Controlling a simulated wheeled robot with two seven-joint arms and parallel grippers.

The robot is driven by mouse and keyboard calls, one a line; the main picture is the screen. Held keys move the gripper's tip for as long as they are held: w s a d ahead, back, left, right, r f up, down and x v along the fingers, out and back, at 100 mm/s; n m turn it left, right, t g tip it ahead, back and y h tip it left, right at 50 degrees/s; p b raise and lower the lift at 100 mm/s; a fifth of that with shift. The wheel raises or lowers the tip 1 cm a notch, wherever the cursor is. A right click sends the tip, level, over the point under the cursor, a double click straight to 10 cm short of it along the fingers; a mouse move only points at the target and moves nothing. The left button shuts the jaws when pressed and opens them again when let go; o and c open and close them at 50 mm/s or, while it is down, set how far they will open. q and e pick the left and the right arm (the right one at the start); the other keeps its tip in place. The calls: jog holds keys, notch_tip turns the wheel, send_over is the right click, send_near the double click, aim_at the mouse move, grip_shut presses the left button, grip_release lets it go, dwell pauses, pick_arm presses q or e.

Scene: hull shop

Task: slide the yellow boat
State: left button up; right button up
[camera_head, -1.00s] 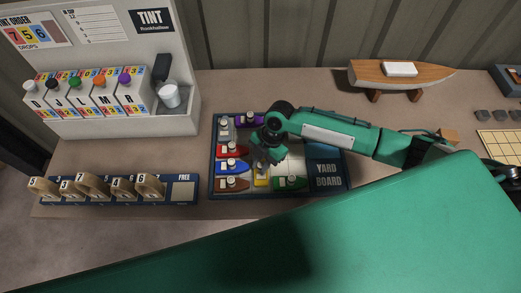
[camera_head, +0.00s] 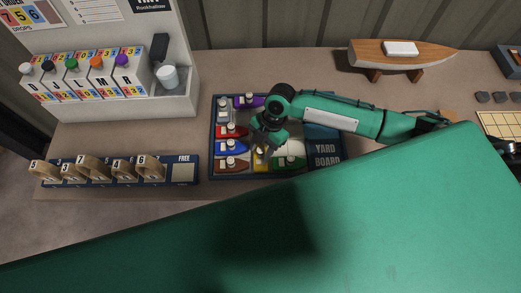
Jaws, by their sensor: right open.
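The yellow boat (camera_head: 260,164) is in the front middle of the blue yard board (camera_head: 325,154). Only part of it shows below my right gripper (camera_head: 264,143). My right gripper is open and points down over the board, at the yellow boat's far end. I cannot tell whether its fingers touch the boat. A brown boat (camera_head: 230,163) and a blue boat (camera_head: 231,147) lie to the left of the yellow one. A green boat (camera_head: 289,163) lies to its right. My left gripper is not in view.
A red boat (camera_head: 230,131), a grey boat (camera_head: 223,112) and a purple boat (camera_head: 249,101) also lie on the board. A numbered tag rack (camera_head: 184,172) and the tint stand (camera_head: 180,105) are at left. A wooden model boat (camera_head: 402,62) stands behind. My green body part covers the front.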

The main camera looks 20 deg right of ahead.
jog(key=b+v, duration=0.3)
jog(key=v, duration=0.9)
jog(key=shift+r, duration=0.35)
jog(key=shift+d, duration=0.1)
